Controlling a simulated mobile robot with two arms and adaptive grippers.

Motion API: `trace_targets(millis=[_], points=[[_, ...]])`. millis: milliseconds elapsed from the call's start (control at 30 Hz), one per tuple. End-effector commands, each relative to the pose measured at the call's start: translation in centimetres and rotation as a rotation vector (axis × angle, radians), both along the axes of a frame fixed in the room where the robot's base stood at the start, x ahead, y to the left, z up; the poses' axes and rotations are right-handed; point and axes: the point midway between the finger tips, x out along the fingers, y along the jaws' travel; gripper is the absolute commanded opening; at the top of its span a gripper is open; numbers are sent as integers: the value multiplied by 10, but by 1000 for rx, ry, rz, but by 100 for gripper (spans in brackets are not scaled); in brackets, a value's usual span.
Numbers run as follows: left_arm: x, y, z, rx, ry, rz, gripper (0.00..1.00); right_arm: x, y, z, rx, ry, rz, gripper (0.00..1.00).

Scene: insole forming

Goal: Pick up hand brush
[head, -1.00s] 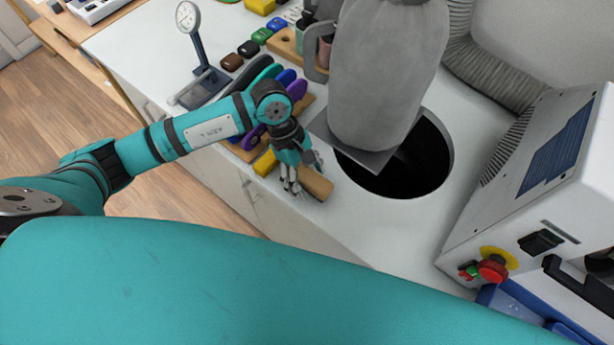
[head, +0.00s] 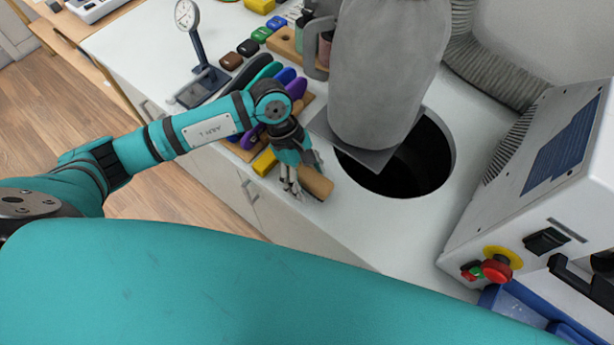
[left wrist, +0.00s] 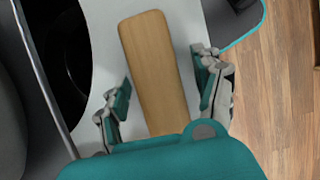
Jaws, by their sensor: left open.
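The hand brush (head: 317,184) shows as a wooden-backed block on the white worktop, beside the round dark opening. In the left wrist view the brush (left wrist: 155,65) is a long light-wood piece. It lies between the two fingers of my left gripper (left wrist: 162,97), with a gap on each side. My left gripper (head: 291,184) is open and points down at the brush, covering part of it in the head view. The bristles cannot be made out. My right gripper is not in view.
A round opening (head: 425,165) lies right of the brush, with a grey bag form (head: 385,75) and plate above it. A yellow block (head: 264,162) and a rack of coloured insoles (head: 262,75) stand close by. A white machine (head: 540,180) is at right.

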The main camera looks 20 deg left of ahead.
Motion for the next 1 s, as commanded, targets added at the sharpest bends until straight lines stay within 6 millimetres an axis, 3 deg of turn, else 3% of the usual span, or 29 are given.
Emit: trace_targets(millis=[67, 567, 1000], points=[[0, 0, 0, 0, 0, 0, 66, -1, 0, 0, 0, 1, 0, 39], [0, 0, 0, 0, -1, 0, 1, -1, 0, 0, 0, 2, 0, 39], [0, 0, 8, 0, -1, 0, 0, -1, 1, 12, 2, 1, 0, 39]])
